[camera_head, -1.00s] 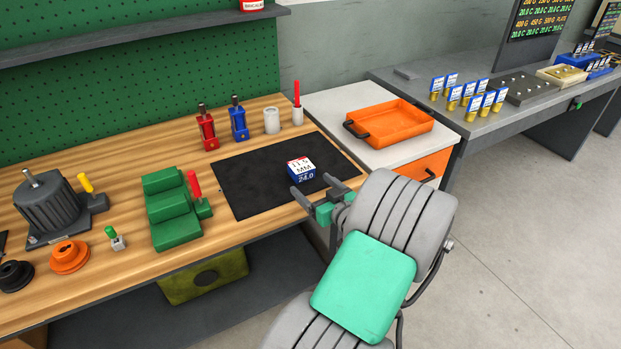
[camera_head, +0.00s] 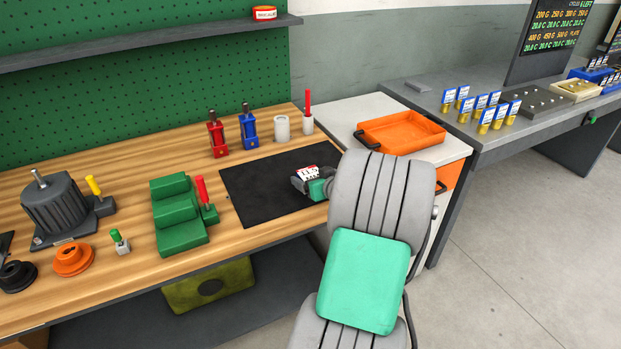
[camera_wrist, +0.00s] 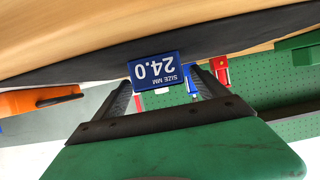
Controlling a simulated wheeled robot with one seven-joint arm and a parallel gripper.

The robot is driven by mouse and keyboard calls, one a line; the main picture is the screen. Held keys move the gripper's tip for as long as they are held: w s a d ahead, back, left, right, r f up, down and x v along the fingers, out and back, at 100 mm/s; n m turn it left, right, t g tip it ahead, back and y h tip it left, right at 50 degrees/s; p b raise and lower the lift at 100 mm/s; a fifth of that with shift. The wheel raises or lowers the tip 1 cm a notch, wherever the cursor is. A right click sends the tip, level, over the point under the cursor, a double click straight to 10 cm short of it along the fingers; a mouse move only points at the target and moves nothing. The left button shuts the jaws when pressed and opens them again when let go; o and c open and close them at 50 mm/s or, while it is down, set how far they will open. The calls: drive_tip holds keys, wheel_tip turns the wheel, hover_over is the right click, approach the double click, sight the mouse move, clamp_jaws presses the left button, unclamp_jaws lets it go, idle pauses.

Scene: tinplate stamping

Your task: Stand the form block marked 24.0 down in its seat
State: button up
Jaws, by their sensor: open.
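The form block marked 24.0 (camera_wrist: 157,71) shows its blue labelled face in the wrist view, its lettering upside down there. In the head view the block (camera_head: 308,173) is on the black mat (camera_head: 262,199), with its white top showing and its lower part hidden by my gripper. My gripper (camera_head: 304,184) is open, with one finger on each side of the block. In the wrist view the block lies between the fingertips of my gripper (camera_wrist: 160,84); whether they touch it I cannot tell. I cannot make out which place is its seat.
A red and a blue clamp-like tool (camera_head: 248,126), a pale cylinder (camera_head: 282,128) and a red-handled tool (camera_head: 308,115) stand behind the mat. A green stepped block (camera_head: 177,213) stands left. An orange tray (camera_head: 402,133) is at right. The mat's left part is clear.

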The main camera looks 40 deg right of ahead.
drive_tip(key=shift+x, duration=0.8)
drive_tip(key=shift+r, duration=0.2)
clamp_jaws()
